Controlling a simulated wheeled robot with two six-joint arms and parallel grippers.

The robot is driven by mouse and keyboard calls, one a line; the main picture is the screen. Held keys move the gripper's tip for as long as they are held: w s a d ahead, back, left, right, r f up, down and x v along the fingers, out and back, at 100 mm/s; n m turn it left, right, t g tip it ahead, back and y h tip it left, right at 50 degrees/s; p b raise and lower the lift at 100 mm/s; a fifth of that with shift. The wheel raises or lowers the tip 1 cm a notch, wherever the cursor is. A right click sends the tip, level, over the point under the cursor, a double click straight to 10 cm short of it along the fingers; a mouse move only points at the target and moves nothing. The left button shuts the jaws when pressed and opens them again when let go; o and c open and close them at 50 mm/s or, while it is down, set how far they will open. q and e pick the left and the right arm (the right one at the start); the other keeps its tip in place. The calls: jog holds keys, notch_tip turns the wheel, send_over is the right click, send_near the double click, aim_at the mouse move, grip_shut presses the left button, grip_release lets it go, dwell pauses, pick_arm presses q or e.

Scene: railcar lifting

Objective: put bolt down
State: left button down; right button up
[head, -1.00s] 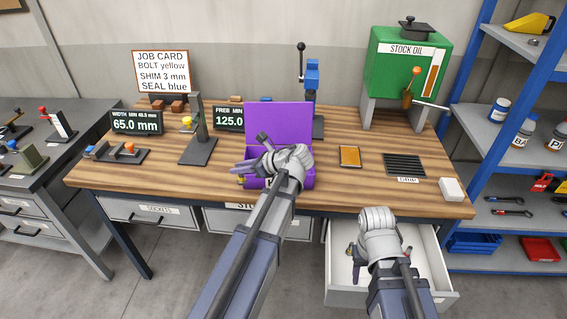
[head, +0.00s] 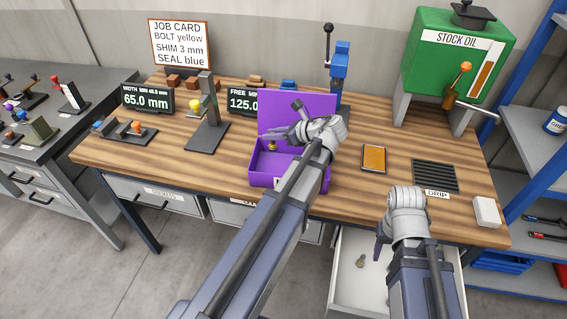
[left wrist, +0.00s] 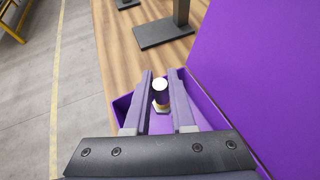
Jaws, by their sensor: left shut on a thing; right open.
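My left gripper (head: 277,136) is over the open purple box (head: 262,180) and shut on a bolt (head: 272,146). In the left wrist view the bolt (left wrist: 160,92) is between the two fingers (left wrist: 160,100), with a pale round end and a yellow band. It is inside the box's outline; whether it touches the floor of the box I cannot tell. My right gripper (head: 381,246) is open at the table's front edge, over the open drawer (head: 345,300). Another small bolt-like piece (head: 361,261) lies in that drawer.
The box's raised lid (head: 300,112) stands behind the left gripper. An orange-topped tray (head: 374,159), a drip grate (head: 435,175) and a white block (head: 487,212) lie to the right. A gauge stand (head: 207,135) is left. The job card (head: 180,44) reads BOLT yellow.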

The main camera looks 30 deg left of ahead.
pick_arm(q)
notch_tip(320, 180, down, 10)
jog(key=b, duration=0.9)
jog(key=shift+w, duration=0.1)
jog(key=shift+r, duration=0.25)
jog(key=shift+f, duration=0.15)
jog(key=c, duration=1.2)
grip_release()
jog(key=o, duration=0.4)
jog(key=shift+o, duration=0.2)
